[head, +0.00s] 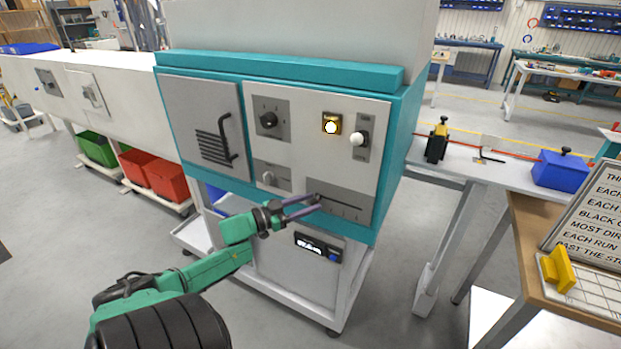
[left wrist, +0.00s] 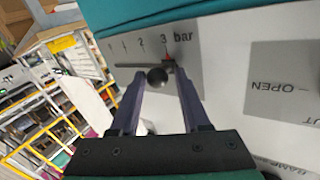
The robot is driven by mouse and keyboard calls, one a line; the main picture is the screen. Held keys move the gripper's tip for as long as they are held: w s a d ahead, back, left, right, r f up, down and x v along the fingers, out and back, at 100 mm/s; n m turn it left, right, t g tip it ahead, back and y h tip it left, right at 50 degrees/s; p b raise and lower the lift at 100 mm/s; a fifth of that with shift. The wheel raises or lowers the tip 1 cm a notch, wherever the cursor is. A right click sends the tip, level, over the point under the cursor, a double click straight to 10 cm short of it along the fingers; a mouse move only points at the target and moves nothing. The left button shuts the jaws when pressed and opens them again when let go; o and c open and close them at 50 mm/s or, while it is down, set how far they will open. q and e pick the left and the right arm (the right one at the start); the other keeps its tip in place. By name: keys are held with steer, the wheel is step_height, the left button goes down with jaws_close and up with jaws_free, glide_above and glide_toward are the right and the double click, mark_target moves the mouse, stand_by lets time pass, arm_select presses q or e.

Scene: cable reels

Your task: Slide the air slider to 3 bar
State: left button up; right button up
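The air slider is a grey plate (head: 345,205) low on the front of the teal and white machine, with a thin horizontal slot. In the left wrist view its scale plate (left wrist: 190,62) shows numbers up to 3 and "bar", with a small red mark by the 3. The round dark slider knob (left wrist: 157,78) appears below the 2 and 3; its exact reading is hard to tell at this angle. My left gripper (head: 317,202) is at the plate's left part. Its purple fingers (left wrist: 158,73) are apart, one each side of the knob, with gaps showing. My right gripper is out of view.
Above the slider are a black rotary knob (head: 268,120), a lit yellow button (head: 331,124) and a white-knobbed switch (head: 354,138). A door with a black handle (head: 228,137) is to the left. A workbench with a blue block (head: 560,170) stands right.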

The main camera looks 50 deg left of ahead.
arm_select(q)
steer(key=shift+o, duration=0.6)
steer(key=v, duration=1.4)
steer(key=shift+s, duration=0.35)
steer(key=shift+a, duration=0.2)
